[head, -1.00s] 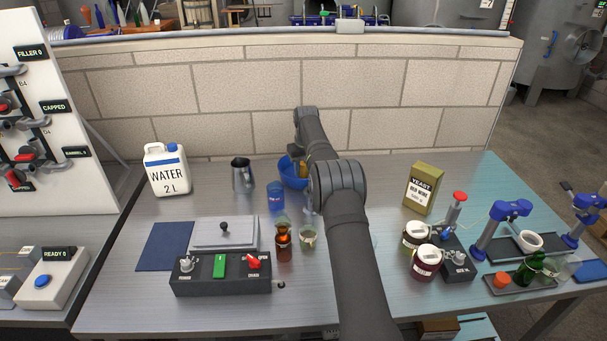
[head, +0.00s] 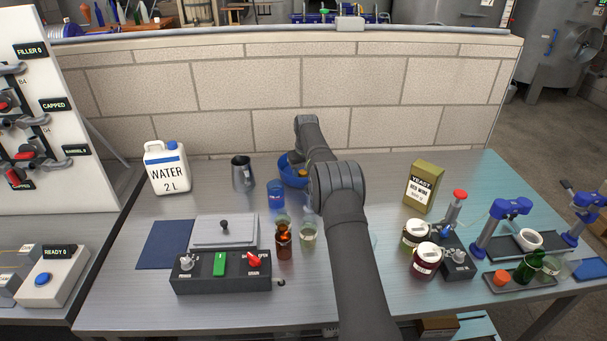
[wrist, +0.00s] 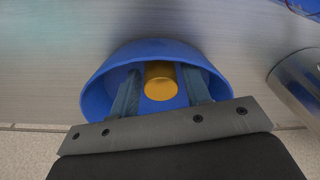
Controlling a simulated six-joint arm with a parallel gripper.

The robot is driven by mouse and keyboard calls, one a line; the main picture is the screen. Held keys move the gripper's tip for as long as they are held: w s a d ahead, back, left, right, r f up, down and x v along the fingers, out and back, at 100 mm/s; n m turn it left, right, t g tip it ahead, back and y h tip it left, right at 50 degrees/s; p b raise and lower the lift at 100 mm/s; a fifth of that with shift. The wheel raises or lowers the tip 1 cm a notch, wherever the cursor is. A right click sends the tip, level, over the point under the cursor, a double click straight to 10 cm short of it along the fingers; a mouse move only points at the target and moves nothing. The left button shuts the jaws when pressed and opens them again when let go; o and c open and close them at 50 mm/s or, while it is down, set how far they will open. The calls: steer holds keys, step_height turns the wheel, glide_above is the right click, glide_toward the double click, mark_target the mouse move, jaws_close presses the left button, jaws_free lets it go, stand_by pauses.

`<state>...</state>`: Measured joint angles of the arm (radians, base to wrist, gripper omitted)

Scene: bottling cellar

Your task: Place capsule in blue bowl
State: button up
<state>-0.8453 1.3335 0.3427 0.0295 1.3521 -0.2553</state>
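The blue bowl (head: 285,168) stands at the back of the bench, partly hidden behind my arm in the head view. The wrist view shows its blue rim and wall (wrist: 95,98) around my fingers. The gold capsule (wrist: 160,82) is inside the bowl's outline, between my two fingers. My gripper (wrist: 161,75) reaches into the bowl and is open, with a gap on each side of the capsule. In the head view only a bit of gold shows in the bowl. Whether the capsule touches the bowl's floor is hard to tell.
A metal jug (head: 243,174) and a blue cup (head: 276,194) stand left of the bowl. An amber jar (head: 284,240) and a clear jar (head: 308,231) stand nearer. The yeast box (head: 423,187) is to the right. A block wall rises behind the bench.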

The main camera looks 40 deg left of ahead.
steer(key=shift+r, duration=0.1)
step_height(320, 180, up, 13)
steer(key=d, duration=0.1)
steer(key=shift+s+d, duration=0.15)
steer(key=shift+s, duration=0.15)
stand_by(0.4)
steer(key=f, duration=0.4)
steer(key=a+f, duration=0.1)
steer(key=f, duration=0.8)
steer(key=shift+w+a, duration=0.15)
steer(key=shift+w, duration=0.15)
steer(key=shift+r, duration=0.25)
steer(key=shift+f, duration=0.25)
